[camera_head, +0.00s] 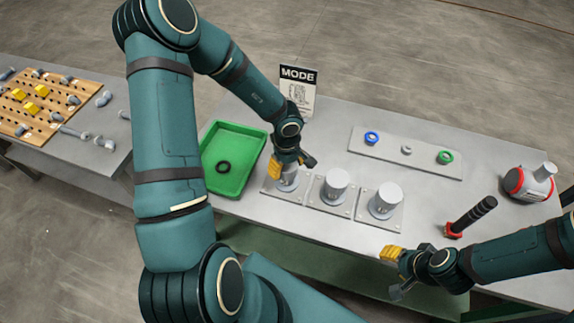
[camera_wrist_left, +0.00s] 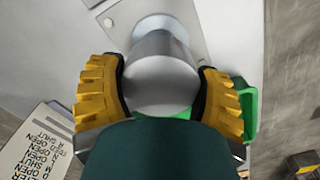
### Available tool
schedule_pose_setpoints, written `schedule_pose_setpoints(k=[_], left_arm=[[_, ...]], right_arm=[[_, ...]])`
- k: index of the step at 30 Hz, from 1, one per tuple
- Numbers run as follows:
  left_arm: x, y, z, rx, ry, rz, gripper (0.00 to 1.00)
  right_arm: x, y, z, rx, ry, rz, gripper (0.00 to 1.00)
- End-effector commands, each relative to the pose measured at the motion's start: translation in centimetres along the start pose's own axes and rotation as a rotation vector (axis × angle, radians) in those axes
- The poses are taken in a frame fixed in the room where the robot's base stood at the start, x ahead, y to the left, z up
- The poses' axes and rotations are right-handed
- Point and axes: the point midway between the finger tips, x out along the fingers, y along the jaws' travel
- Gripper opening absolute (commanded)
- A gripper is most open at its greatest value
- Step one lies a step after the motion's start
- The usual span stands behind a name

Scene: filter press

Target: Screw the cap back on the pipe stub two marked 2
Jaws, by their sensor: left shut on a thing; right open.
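Three pipe stubs stand in a row on square plates on the table. The left one (camera_head: 288,182) is partly hidden by my left gripper (camera_head: 291,168). The middle stub (camera_head: 334,190) and the right stub (camera_head: 384,207) have wide, light grey round tops. I cannot read the number marks. My left gripper is shut on a grey cylindrical cap (camera_wrist_left: 160,85) at the left stub, a yellow finger on each side in the left wrist view. I cannot tell whether the cap is seated on the stub. My right gripper (camera_head: 394,272) is open and empty near the table's front edge.
A green tray (camera_head: 243,134) with a black ring stands left of the stubs. A black-handled tool (camera_head: 472,217) and a grey-red vessel (camera_head: 530,184) stand at right.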

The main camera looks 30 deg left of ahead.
Motion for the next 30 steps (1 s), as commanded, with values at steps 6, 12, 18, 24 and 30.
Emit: schedule_pose_setpoints(k=[6,12,18,24,30], left_arm=[[-0.32,0.46,-0.27,0.162,0.006,0.010,0.42],[-0.36,0.51,-0.27,0.379,0.008,0.007,0.42],[-0.41,0.57,-0.23,0.424,0.009,0.007,0.42],[-0.41,0.60,-0.21,0.436,0.008,0.008,0.42],[-0.41,0.62,-0.21,0.647,0.009,0.005,0.42]], right_arm=[[-0.04,-0.02,0.00,0.000,0.000,0.000,0.47],[-0.04,-0.02,-0.01,0.000,0.000,0.000,0.47],[-0.04,-0.01,-0.01,0.000,0.000,0.000,0.47],[-0.04,-0.02,-0.01,0.000,0.000,0.000,0.47],[-0.04,-0.02,0.00,0.000,0.000,0.000,0.47]])
